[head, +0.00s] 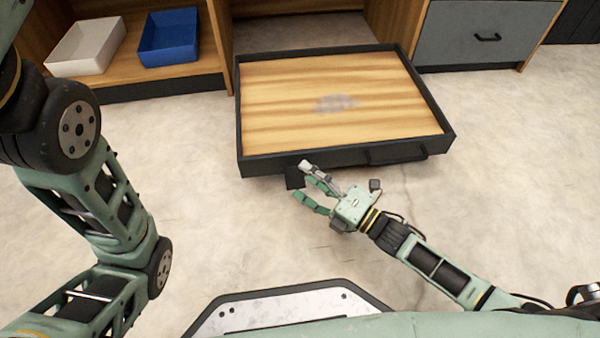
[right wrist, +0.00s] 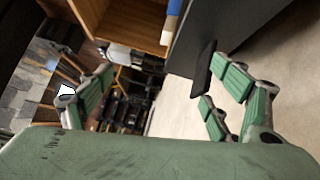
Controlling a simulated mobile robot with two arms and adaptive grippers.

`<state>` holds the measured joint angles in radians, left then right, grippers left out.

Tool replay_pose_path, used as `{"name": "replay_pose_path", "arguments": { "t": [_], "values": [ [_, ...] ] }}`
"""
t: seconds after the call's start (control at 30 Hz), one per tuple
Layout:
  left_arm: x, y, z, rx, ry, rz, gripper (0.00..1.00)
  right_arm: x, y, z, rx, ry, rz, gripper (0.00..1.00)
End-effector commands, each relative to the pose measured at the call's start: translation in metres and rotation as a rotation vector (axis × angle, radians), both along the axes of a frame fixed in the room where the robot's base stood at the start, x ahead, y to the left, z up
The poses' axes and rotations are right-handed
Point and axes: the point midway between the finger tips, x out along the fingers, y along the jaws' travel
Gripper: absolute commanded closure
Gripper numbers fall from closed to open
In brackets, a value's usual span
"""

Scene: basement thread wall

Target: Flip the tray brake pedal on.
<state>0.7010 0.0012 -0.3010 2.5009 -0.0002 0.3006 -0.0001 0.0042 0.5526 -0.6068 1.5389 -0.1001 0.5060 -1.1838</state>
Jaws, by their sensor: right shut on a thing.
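The tray (head: 340,158) is a wide wooden board in a dark frame, low over the floor in front of the cabinet. The brake pedal (head: 294,178) is a small dark tab at the tray's front edge, left of its middle. It also shows in the right wrist view (right wrist: 203,68), beside the green finger on the right. My right gripper (head: 304,181) is at the pedal, its fingertips on either side, shut on it. Its fingers partly cover the pedal. My left arm's links show at the left, but its gripper is out of view.
A dark bar handle (head: 398,156) is on the tray's front, right of my gripper. A white bin (head: 85,48) and a blue bin (head: 168,38) stand on a shelf at the upper left. A grey drawer (head: 484,32) is at the upper right. The floor in front is clear.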

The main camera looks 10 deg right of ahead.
Motion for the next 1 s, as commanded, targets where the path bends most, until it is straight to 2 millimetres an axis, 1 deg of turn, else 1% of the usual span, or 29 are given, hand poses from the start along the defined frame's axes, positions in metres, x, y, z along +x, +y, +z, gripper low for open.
{"name": "replay_pose_path", "arguments": {
  "t": [0.03,0.1,0.13,0.17,0.2,0.23,0.7,1.0],
  "values": [
    [0.000,0.000,0.004,0.000,0.001,0.000,0.60,0.000,-0.001,0.017,0.023,-0.026,0.005,0.39],
    [0.000,0.000,0.006,0.000,0.001,0.000,0.60,-0.003,-0.005,0.017,0.024,-0.023,0.005,0.42],
    [0.001,0.000,0.006,0.001,0.003,0.001,0.60,-0.005,-0.006,0.016,0.024,-0.023,0.005,0.48],
    [0.002,-0.001,0.007,0.001,0.005,0.001,0.60,-0.007,-0.007,0.016,0.024,-0.023,0.005,0.58],
    [0.002,0.000,0.008,0.001,0.004,0.001,0.60,-0.009,-0.009,0.016,0.023,-0.022,0.005,0.73],
    [0.002,0.000,0.009,0.001,0.003,0.001,0.60,-0.011,-0.011,0.015,0.022,-0.020,0.005,0.75],
    [0.001,0.000,0.017,0.000,0.003,0.002,0.60,-0.036,-0.033,0.008,0.018,-0.008,0.006,0.75],
    [0.001,0.000,0.018,-0.001,0.002,0.001,0.60,-0.040,-0.037,0.007,0.018,-0.009,0.007,0.75]
  ]
}}
